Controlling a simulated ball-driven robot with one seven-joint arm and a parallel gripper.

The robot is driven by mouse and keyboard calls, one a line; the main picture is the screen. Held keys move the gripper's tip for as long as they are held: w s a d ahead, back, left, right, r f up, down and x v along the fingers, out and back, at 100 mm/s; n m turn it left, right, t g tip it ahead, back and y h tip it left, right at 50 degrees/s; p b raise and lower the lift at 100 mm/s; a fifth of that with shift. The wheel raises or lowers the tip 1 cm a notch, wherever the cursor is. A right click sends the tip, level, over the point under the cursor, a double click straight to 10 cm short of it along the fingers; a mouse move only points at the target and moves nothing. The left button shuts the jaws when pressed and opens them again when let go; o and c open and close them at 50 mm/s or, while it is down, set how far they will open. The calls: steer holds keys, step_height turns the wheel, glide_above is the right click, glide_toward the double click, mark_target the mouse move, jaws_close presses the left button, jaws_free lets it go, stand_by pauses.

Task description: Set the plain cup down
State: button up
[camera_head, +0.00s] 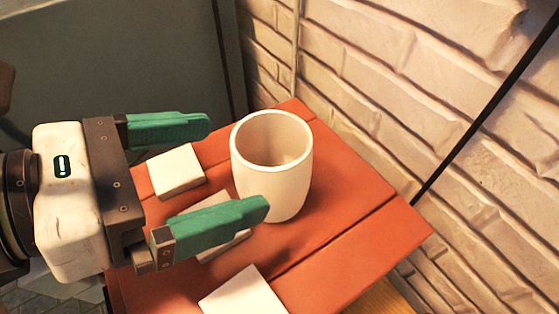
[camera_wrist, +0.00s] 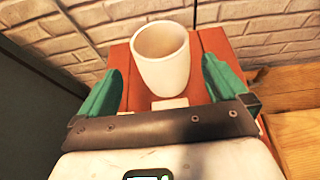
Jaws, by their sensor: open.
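The plain white cup (camera_head: 272,165) stands upright on the reddish-orange wooden board (camera_head: 345,262). In the wrist view the cup (camera_wrist: 161,62) is just beyond and between the fingertips. My gripper (camera_head: 238,165) is open, its two green fingers apart. The near finger's tip overlaps the cup's lower left side in the head view, and the far finger ends left of the cup's rim. In the wrist view a gap shows between the cup and each finger (camera_wrist: 160,80). The cup looks empty; part of its base is hidden behind the near finger.
White square tiles lie on the board: one at the back left (camera_head: 176,171), one partly under the near finger (camera_head: 212,212), one at the front (camera_head: 243,294). A brick wall (camera_head: 440,110) rises close behind and right. Bare board lies right of the cup.

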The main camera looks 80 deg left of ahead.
mark_target(300, 147)
steer(key=shift+p+x, duration=0.6)
steer(key=shift+x, duration=2.95)
steer(key=shift+c, duration=0.5)
steer(key=c, duration=1.1)
steer(key=shift+r, duration=0.1)
steer(key=shift+r, duration=0.15)
